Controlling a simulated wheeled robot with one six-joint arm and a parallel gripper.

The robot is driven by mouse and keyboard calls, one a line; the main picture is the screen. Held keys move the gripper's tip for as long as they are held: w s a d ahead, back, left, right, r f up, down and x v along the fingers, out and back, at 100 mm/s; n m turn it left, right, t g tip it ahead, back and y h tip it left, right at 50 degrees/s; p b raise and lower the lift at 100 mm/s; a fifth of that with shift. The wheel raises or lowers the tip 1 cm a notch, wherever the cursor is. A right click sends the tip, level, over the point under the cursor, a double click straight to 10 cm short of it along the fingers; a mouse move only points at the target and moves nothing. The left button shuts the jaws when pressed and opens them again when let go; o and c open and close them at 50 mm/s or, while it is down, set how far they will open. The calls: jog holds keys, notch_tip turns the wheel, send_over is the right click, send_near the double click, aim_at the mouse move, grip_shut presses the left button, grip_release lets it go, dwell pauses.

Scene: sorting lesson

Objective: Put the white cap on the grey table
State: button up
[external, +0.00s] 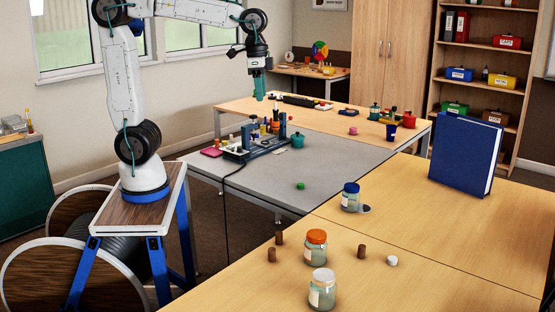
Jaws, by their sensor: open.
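A small round white cap (392,260) lies on the near wooden table (440,262), right of a short brown cylinder. The grey table (335,168) stands in the middle, beyond the near wooden table. My gripper (259,97) is raised at upper centre and points down, far from the white cap. It looks empty, and its finger gap is too small to make out. A green cap (300,186) lies on the grey table.
Jars with orange (316,247), white (321,290) and blue (350,197) lids stand on the near wooden table, with brown cylinders (279,238) and a blue binder (466,155). A rack (255,145) and teal pot (297,141) occupy the grey table's far left; its middle is mostly clear.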

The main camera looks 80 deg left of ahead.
jog(key=s+a+f, duration=0.2)
jog(key=s, duration=0.5)
jog(key=s+a+f+n, duration=0.1)
jog(key=s+f, duration=0.1)
jog(key=s, duration=0.5)
jog(key=shift+a, duration=0.35)
jog(key=shift+o, duration=0.7)
jog(key=s+a+f+n, duration=0.1)
jog(key=s+f, duration=0.4)
jog(key=s, duration=0.3)
jog(key=shift+s+f, duration=0.15)
jog(key=shift+a, duration=0.1)
